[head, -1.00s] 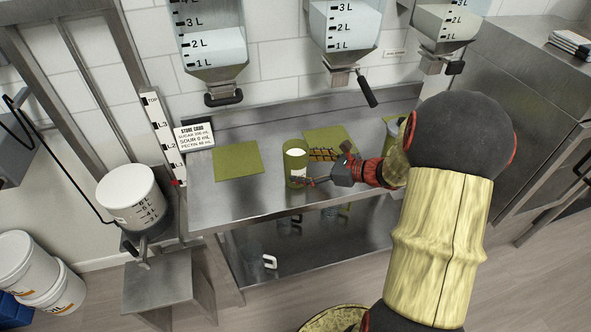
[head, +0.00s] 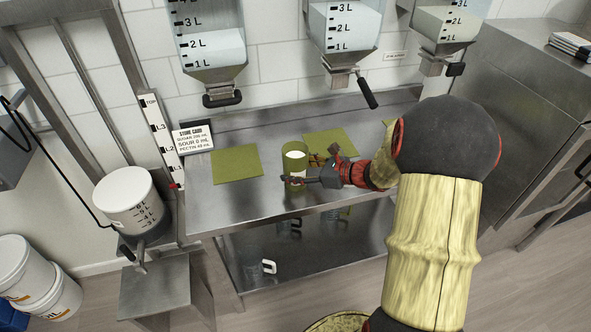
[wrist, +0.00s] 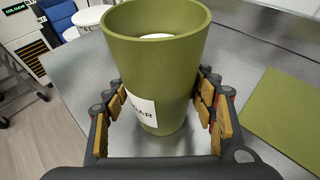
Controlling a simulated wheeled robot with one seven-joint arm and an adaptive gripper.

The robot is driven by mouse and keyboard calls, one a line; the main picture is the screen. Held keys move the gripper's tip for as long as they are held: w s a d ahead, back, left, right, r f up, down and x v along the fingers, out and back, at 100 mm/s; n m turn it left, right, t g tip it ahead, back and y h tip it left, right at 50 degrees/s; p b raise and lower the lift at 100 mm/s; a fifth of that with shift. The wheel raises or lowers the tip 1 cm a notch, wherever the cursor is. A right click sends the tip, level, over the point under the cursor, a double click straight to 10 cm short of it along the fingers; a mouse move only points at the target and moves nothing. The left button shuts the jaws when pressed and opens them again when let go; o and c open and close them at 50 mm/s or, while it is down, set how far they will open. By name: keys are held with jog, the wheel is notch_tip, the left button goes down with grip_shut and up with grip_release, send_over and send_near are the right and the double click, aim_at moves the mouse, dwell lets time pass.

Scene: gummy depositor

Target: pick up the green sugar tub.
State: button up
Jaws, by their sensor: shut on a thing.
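The green sugar tub (head: 294,158) stands upright near the front middle of the steel counter, with white contents and a white label. In the wrist view the tub (wrist: 158,70) fills the middle, and its label shows the letters "AR". My gripper (head: 308,170) reaches in from the right, with one finger on each side of the tub. In the wrist view my gripper (wrist: 165,115) is shut on the tub's lower half. Whether the tub's base touches the counter is hard to tell.
A green mat (head: 237,164) lies to the left, and another mat (head: 330,142) lies behind my gripper. Hoppers (head: 345,30) with handles hang above the counter. A store card (head: 194,138) stands at the back left. A white bucket (head: 127,197) stands beyond the counter's left end.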

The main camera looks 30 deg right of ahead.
aim_at(295, 161)
jog(key=c, duration=0.9)
jog(key=shift+c, duration=0.2)
jog(key=shift+r, duration=0.1)
jog(key=shift+r+p, duration=0.35)
jog(key=shift+r, duration=0.1)
notch_tip(295, 161, up, 2)
jog(key=shift+r+p, duration=0.2)
jog(key=shift+p, duration=0.5)
jog(key=s+d+r+p, duration=0.2)
jog(key=s+r, duration=0.2)
jog(key=s, duration=0.2)
jog(key=s+d+r+p, duration=0.2)
jog(key=s+r+p, duration=0.1)
jog(key=s+r, duration=0.2)
jog(key=shift+s+d+r, duration=0.25)
jog(key=shift+s+r, duration=0.05)
jog(key=shift+s, duration=0.85)
